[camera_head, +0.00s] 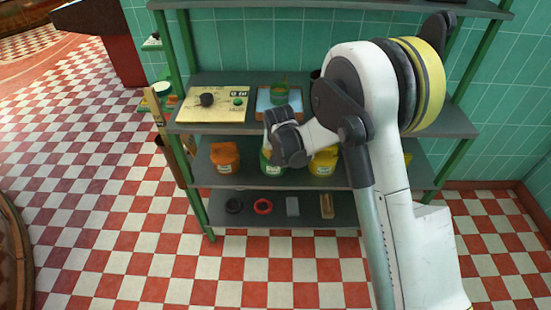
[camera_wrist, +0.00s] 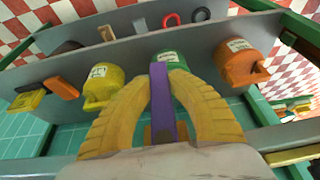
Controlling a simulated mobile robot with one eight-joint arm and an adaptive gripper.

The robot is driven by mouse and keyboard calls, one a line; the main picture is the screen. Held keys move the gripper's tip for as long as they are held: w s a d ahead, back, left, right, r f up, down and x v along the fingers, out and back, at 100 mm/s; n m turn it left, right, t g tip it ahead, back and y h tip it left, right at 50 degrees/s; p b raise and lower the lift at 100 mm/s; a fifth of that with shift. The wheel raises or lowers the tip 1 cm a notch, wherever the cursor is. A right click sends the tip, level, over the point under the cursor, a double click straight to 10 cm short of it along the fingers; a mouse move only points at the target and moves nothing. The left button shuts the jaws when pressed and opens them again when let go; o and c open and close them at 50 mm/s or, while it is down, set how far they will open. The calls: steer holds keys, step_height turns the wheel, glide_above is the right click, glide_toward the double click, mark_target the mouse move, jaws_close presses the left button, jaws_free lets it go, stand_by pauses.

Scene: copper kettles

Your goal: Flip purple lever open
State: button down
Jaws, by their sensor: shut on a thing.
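The purple lever (camera_wrist: 160,105) shows in the wrist view as an upright bar between the two yellow fingers of my gripper (camera_wrist: 162,88). My gripper is shut on it, with a finger against each side. The lower end of the lever runs down toward a brown part that is mostly hidden by my gripper. In the head view my arm's wrist covers the lever and my fingers, so neither can be made out there.
A shelf rack (camera_head: 190,185) stands against the green tiled wall. An orange jar (camera_head: 225,158), a green jar (camera_head: 270,165) and a yellow jar (camera_head: 323,162) stand below.

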steer(key=shift+w+d, duration=0.1)
steer(key=c, duration=1.2)
jaws_free()
steer(key=shift+w, duration=0.1)
steer(key=v, duration=1.2)
steer(key=s+d+r+t, duration=0.1)
steer(key=s+d+r, duration=0.6)
steer(key=s, duration=0.2)
steer(key=s+d+r+t, duration=0.1)
steer(key=s+d+r, duration=0.5)
steer(key=s, duration=0.3)
steer(key=shift+t, duration=0.4)
steer(key=s+d, duration=0.1)
steer(key=s, duration=0.2)
steer(key=s+d, duration=0.1)
steer(key=s, duration=0.2)
steer(key=s+d+f, duration=0.1)
steer(key=s, duration=0.3)
steer(key=shift+d, duration=0.3)
